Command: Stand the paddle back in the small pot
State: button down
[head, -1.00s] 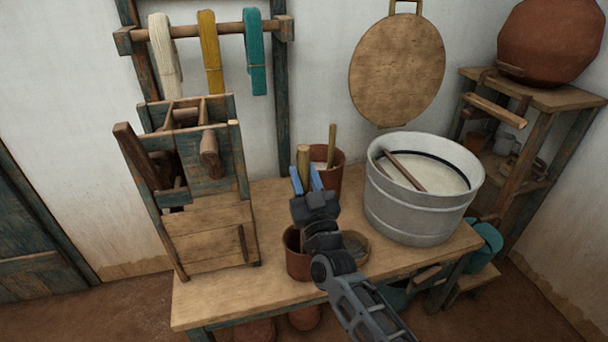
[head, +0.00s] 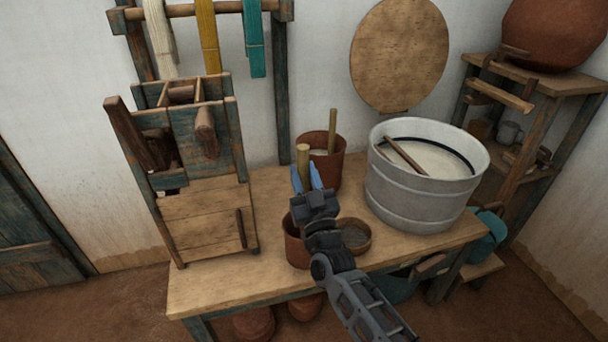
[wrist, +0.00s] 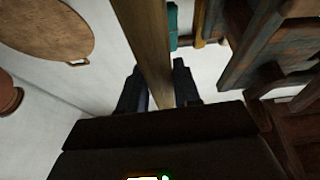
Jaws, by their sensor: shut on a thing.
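My gripper (head: 307,182) is shut on the paddle (head: 303,157), a wooden shaft standing upright between the blue fingertips. In the wrist view the shaft (wrist: 147,45) rises between the dark fingers (wrist: 160,92). A small red-brown pot (head: 297,248) stands on the table just below my gripper, partly hidden by it. The paddle's lower end is hidden, so I cannot tell whether it is inside this pot. A larger red-brown pot (head: 330,166) behind holds another upright stick (head: 332,130).
A shallow brown bowl (head: 355,236) sits right of the small pot. A big metal tub (head: 410,205) with a stick across it stands at the right. A wooden frame box (head: 205,215) stands left. The table's (head: 215,285) front left is clear.

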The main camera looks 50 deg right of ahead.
jog(key=c, duration=0.7)
grip_release()
jog(key=v, duration=0.6)
jog(key=shift+s+a+f, duration=0.15)
jog(key=shift+s, duration=0.05)
jog(key=shift+s+a+f, duration=0.2)
jog(key=shift+s+a, duration=0.1)
jog(key=shift+s, duration=0.2)
